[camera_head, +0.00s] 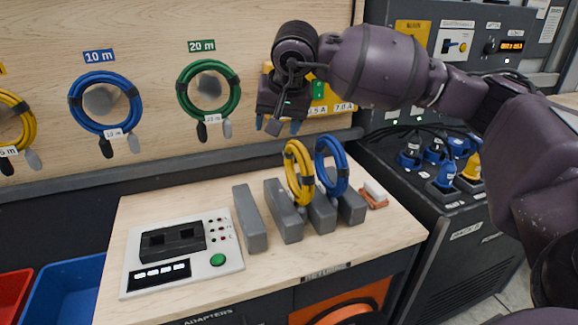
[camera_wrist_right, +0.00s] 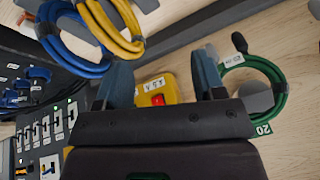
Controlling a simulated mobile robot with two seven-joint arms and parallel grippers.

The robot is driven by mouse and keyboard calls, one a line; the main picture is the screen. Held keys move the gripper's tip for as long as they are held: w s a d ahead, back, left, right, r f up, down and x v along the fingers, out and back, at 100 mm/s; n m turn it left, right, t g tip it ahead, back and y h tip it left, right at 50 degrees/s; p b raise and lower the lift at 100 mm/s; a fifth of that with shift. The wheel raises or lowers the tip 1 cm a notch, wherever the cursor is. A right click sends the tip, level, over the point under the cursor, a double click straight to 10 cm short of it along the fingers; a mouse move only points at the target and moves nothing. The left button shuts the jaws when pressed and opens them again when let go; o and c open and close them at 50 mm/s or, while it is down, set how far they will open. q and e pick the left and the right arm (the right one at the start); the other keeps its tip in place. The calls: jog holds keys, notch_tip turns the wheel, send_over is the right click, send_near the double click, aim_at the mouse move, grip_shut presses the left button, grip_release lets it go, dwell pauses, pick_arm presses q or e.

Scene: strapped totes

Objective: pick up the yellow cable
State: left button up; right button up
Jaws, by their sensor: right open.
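A coiled yellow cable (camera_head: 304,198) stands upright in a grey slotted rack (camera_head: 283,212) on the bench, close beside a blue coil (camera_head: 343,178). In the right wrist view the yellow coil (camera_wrist_right: 122,46) is at the top left, beyond the left finger, overlapping the blue coil (camera_wrist_right: 55,45). Another yellow coil (camera_head: 30,125) hangs on the wall at the far left. My right gripper (camera_head: 278,127) is open and empty, above and slightly left of the racked yellow coil. Its spread fingers also show in the wrist view (camera_wrist_right: 164,80). My left gripper is out of view.
A blue coil (camera_head: 70,100) and a green coil (camera_head: 181,85) hang on the wooden wall. A yellow box with a button (camera_wrist_right: 168,90) is on the wall behind my right gripper. A tester (camera_head: 222,245) stands left of the rack; a control cabinet (camera_head: 450,225) stands right.

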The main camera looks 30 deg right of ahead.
aim_at(298, 146)
jog(key=w+d+f+n+h, duration=0.1)
jog(key=d+f, duration=0.1)
jog(key=f, duration=0.1)
jog(key=d+f+n+h, duration=0.1)
jog(key=d+f, duration=0.1)
jog(key=f, duration=0.1)
jog(key=w+d+f+n+g+h, duration=0.1)
jog(key=d+f, duration=0.2)
jog(key=shift+w+f+n, duration=0.2)
jog(key=shift+w+n, duration=0.1)
jog(key=shift+n, duration=0.1)
jog(key=shift+c, duration=0.3)
grip_shut()
jog(key=shift+r, duration=0.15)
